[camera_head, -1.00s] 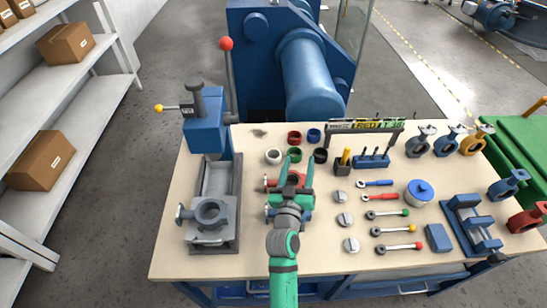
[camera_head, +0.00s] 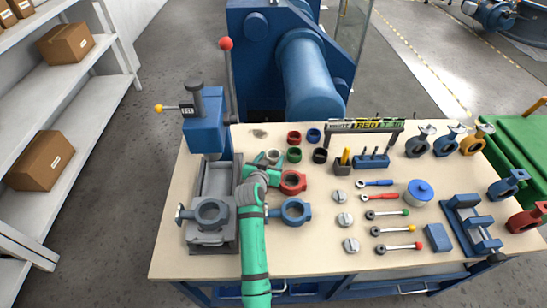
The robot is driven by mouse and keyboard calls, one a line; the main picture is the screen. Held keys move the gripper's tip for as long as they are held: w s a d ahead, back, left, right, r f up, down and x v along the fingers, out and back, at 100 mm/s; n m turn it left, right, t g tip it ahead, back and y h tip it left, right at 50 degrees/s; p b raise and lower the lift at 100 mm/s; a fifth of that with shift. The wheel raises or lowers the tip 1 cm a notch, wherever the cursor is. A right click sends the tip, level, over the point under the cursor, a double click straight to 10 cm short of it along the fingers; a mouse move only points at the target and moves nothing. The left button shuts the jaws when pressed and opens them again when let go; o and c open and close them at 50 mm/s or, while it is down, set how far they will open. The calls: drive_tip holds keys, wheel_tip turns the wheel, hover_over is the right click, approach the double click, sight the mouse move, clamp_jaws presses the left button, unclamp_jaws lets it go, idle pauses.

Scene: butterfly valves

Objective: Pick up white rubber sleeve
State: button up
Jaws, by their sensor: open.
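The white rubber sleeve (camera_head: 274,156) stands on the bench left of the green sleeve, its lower part partly hidden by my gripper. My green arm reaches up from the front edge of the bench, between the press and the valve bodies.
Red (camera_head: 293,137), blue (camera_head: 313,135), green (camera_head: 294,154) and black (camera_head: 320,155) sleeves stand close by on the right. A red valve body (camera_head: 293,183) and a blue one (camera_head: 295,211) lie right of my arm. The blue press (camera_head: 206,130) stands at left, holding a grey valve body (camera_head: 209,212).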

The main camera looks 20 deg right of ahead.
sight(275, 151)
drive_tip(key=shift+x, duration=1.95)
drive_tip(key=shift+d, duration=0.1)
drive_tip(key=shift+c, duration=0.3)
drive_tip(key=c, duration=0.6)
drive_tip(key=shift+c, duration=0.2)
drive_tip(key=shift+r, duration=0.25)
